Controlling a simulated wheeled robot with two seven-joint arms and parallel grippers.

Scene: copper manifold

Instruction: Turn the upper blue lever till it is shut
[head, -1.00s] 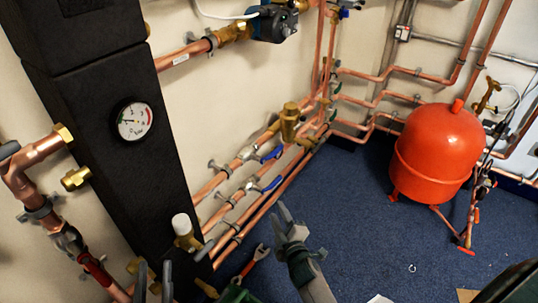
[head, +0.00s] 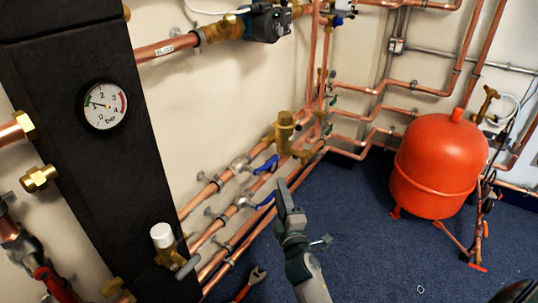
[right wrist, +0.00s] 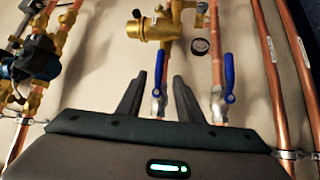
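The upper blue lever (head: 265,165) sits on a valve of the upper copper pipe along the wall and lies roughly along that pipe. The lower blue lever (head: 266,201) is on the pipe below. My right gripper (head: 284,190) is in front of the pipes, just right of the levers. In the right wrist view its two fingers (right wrist: 160,77) are apart and empty. One blue lever (right wrist: 159,65), seemingly the upper one, shows between the fingertips; the other lever (right wrist: 229,78) is right of them. Contact cannot be told. My left gripper is not in view.
A brass valve body (head: 284,130) stands on the pipes beyond the levers. A black panel with a pressure gauge (head: 103,105) is at left. A red tank (head: 437,165) stands at right. A wrench (head: 250,282) lies below the pipes.

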